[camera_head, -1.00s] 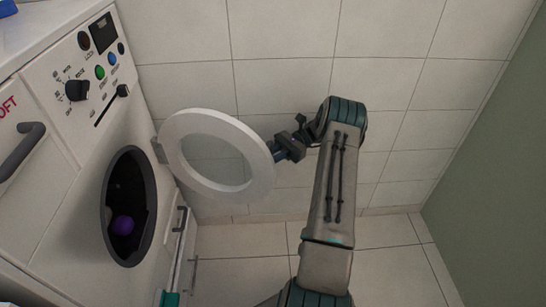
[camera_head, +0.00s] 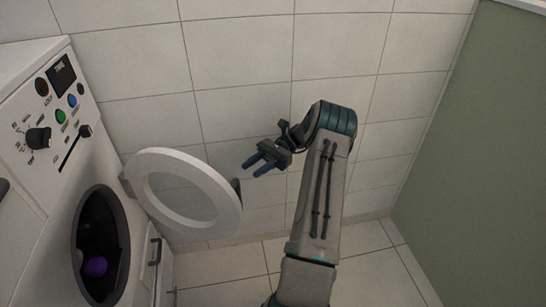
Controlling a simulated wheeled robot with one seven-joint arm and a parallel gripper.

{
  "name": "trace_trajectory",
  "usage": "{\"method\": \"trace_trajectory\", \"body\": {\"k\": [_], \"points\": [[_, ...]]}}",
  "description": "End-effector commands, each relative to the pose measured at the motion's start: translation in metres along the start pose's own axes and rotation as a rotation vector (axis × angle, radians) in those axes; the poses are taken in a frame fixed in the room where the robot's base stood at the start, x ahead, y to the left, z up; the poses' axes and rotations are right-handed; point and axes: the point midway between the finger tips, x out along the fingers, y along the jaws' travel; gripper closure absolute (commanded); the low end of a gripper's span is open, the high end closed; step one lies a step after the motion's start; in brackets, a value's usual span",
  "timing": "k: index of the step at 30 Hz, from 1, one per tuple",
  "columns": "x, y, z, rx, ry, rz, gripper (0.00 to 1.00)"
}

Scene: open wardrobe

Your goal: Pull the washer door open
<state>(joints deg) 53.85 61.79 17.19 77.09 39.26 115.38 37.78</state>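The washer (camera_head: 62,190) stands at the left with its control panel facing me. Its round white door (camera_head: 146,192) is swung wide open on its left hinge, out toward the tiled wall. A dark handle (camera_head: 238,190) shows at the door's right edge. The dark drum opening (camera_head: 103,236) is uncovered, with a purple item (camera_head: 96,267) inside. My gripper (camera_head: 251,168) is to the right of the door handle and apart from it. Its two fingers are spread, with nothing between them, and point left toward the door.
A tiled wall (camera_head: 240,60) stands behind the door and my arm. A green partition (camera_head: 480,150) stands at the right. A low unit with a dark handle (camera_head: 155,252) is beside the washer. Tiled floor (camera_head: 235,282) is clear below.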

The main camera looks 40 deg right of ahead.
Motion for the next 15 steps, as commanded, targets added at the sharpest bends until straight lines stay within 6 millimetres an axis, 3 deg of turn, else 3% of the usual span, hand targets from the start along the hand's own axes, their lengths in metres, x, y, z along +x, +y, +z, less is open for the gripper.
{"method": "trace_trajectory", "body": {"k": [6,15], "points": [[-0.014,0.026,0.023,-0.002,-0.002,0.006,0.65],[-0.026,0.046,0.035,-0.001,-0.001,0.010,0.65]]}}
